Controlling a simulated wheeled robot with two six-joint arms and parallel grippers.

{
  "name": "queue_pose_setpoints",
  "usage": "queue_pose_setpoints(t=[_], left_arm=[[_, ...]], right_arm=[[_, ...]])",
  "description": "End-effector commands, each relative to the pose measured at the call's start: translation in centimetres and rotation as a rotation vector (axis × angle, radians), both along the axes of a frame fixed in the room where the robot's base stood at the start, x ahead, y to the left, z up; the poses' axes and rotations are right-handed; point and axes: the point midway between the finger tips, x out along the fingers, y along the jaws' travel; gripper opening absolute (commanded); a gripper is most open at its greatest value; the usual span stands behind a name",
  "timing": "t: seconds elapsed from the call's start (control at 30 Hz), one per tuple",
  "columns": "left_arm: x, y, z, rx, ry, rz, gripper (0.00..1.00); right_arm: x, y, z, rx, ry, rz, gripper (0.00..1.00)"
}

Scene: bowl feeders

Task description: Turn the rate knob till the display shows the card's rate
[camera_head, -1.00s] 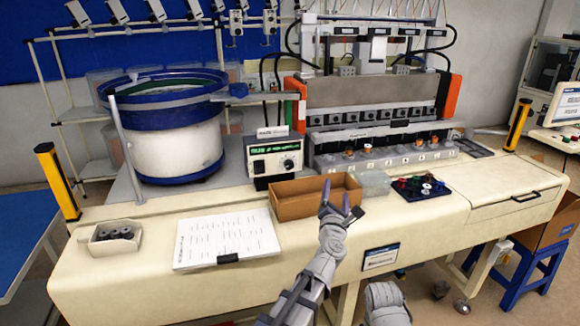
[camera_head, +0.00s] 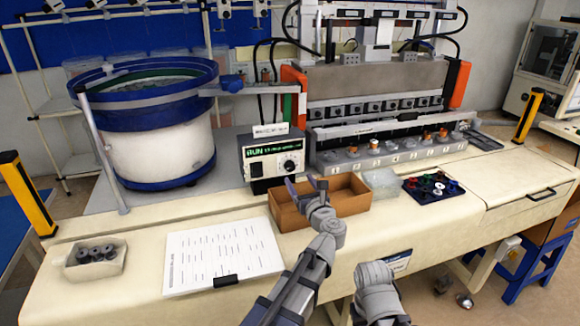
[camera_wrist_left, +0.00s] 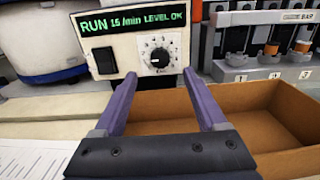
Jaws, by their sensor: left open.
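The control box (camera_head: 275,163) stands behind the cardboard tray. Its green display (camera_head: 270,149) reads RUN, 15 /min, LEVEL OK in the left wrist view (camera_wrist_left: 134,20). The black rate knob (camera_head: 289,165) sits on a ringed dial below the display; it also shows in the left wrist view (camera_wrist_left: 159,57). My left gripper (camera_head: 303,184) is open and empty, with purple fingers pointing at the box. In the left wrist view its fingertips (camera_wrist_left: 159,76) appear either side of the knob, apparently short of it. A small white card (camera_head: 271,130) stands on the box; its print is unreadable.
The cardboard tray (camera_head: 345,194) lies under and right of my left gripper. A clipboard sheet (camera_head: 221,252) with unreadable rows lies in front. The bowl feeder (camera_head: 160,150) stands left of the box. A black rocker switch (camera_wrist_left: 104,60) is left of the knob.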

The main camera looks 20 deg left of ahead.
Motion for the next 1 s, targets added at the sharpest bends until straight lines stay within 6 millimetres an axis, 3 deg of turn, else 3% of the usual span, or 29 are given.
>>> queue_pose_setpoints(t=[0.53, 1.0], left_arm=[[5.7, 3.7, 0.0, 0.002, 0.000, 0.000, 0.74], [6.4, 4.4, 0.0, 0.002, 0.000, -0.001, 0.74]], right_arm=[[0.0, 0.0, 0.0, 0.000, 0.000, 0.000, 0.00], [0.0, 0.0, 0.0, 0.000, 0.000, 0.000, 0.00]])
